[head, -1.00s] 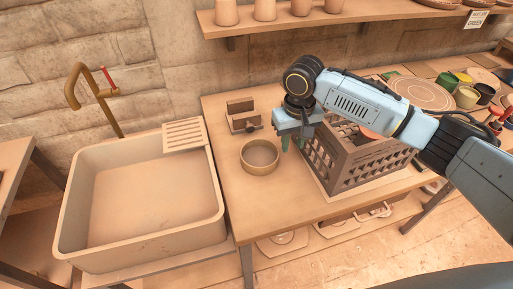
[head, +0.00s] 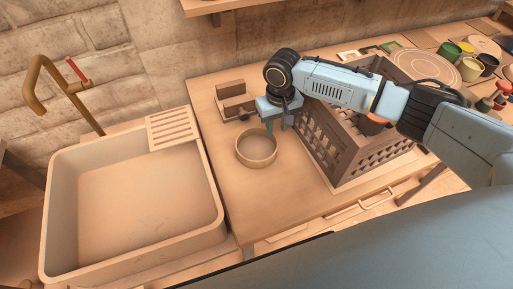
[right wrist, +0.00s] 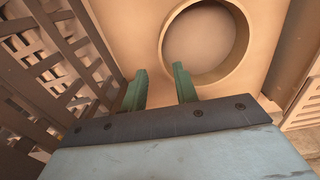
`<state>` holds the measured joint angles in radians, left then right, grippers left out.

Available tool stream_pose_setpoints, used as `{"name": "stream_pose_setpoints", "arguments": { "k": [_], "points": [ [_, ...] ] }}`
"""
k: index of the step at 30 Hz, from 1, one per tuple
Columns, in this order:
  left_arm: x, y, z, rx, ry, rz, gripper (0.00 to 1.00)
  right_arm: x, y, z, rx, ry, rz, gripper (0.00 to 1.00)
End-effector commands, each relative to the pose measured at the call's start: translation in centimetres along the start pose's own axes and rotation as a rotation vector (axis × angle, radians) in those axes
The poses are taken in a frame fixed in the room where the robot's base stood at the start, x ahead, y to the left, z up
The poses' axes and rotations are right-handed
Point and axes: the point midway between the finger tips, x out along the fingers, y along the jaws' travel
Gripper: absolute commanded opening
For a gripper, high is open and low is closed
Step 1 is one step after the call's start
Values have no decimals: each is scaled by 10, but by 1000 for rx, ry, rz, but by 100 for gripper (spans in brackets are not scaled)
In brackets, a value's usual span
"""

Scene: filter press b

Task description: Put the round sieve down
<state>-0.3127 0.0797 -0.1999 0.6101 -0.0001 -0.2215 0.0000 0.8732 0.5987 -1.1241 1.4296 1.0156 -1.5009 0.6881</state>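The round sieve (head: 257,161) is a shallow tan ring lying flat on the wooden table, between the sink and the dark crate. My right gripper (head: 277,128) is just behind and to the right of its rim in the head view. In the right wrist view the sieve (right wrist: 243,45) lies beyond the green fingertips. The two fingers of my right gripper (right wrist: 160,80) stand apart with nothing between them. The fingers look apart from the rim, though the exact gap is hard to judge. My left gripper is not in view.
A dark slatted crate (head: 335,158) stands close on the right of my right gripper; it also shows in the right wrist view (right wrist: 50,75). A small wooden block holder (head: 236,103) is behind the sieve. A large sink (head: 70,225) is at the left. The table front is clear.

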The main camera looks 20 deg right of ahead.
Motion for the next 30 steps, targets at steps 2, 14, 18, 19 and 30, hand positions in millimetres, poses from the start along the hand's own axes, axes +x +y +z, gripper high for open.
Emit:
{"name": "stream_pose_setpoints", "arguments": {
  "k": [2, 14, 18, 19, 30],
  "points": [
    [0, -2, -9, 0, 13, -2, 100, 5, -1, 1, 0, -1, 0, 29],
    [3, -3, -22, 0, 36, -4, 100, 53, -7, 4, 0, 1, 1, 29],
    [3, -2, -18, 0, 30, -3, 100, 53, -7, 4, 0, 1, 0, 29],
    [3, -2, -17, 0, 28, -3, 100, 53, -7, 4, 0, 1, 0, 29],
    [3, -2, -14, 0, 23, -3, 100, 53, -7, 4, 0, 1, 0, 0]
  ]
}}
